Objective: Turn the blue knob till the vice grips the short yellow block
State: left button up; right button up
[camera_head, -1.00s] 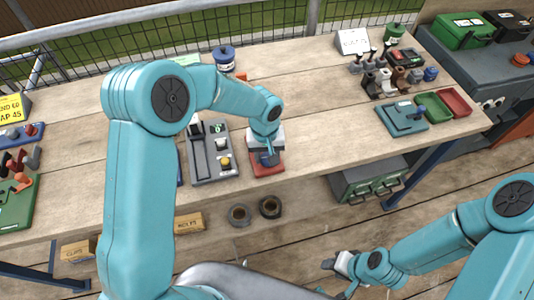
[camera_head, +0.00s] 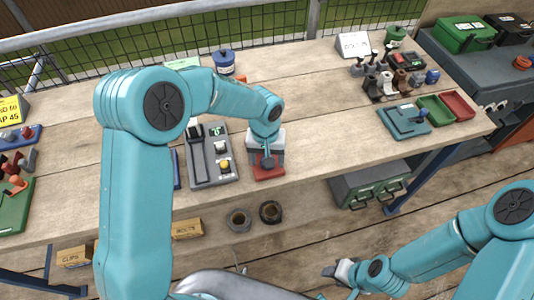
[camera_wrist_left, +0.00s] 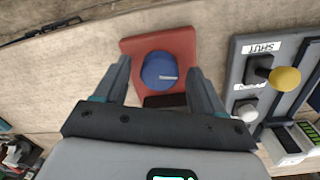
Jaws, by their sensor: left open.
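The blue knob (camera_wrist_left: 160,71) has a pale mark on its top and sits on a red base (camera_wrist_left: 183,44) in the left wrist view. My left gripper (camera_wrist_left: 160,82) is open, with one finger on each side of the knob and a visible gap to each. In the head view my left gripper (camera_head: 267,160) is over the red base (camera_head: 268,173) and largely hides the knob. I cannot make out the vice jaws or a short yellow block. My right gripper (camera_head: 333,271) is low, in front of the bench; its fingers are too small to read.
A grey panel (camera_head: 198,163) with a yellow ball knob (camera_head: 225,165) and a "SHUT" label stands close left of the red base. A blue jar (camera_head: 224,62) is behind. The bench (camera_head: 320,115) is clear to the right, up to a teal fixture (camera_head: 402,122).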

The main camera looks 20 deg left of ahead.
pick_arm(q)
notch_tip(320, 180, up, 16)
jog(key=shift+a+r+b, duration=0.15)
jog(key=shift+a+b, duration=0.15)
jog(key=shift+b, duration=0.1)
jog(key=shift+s, duration=0.2)
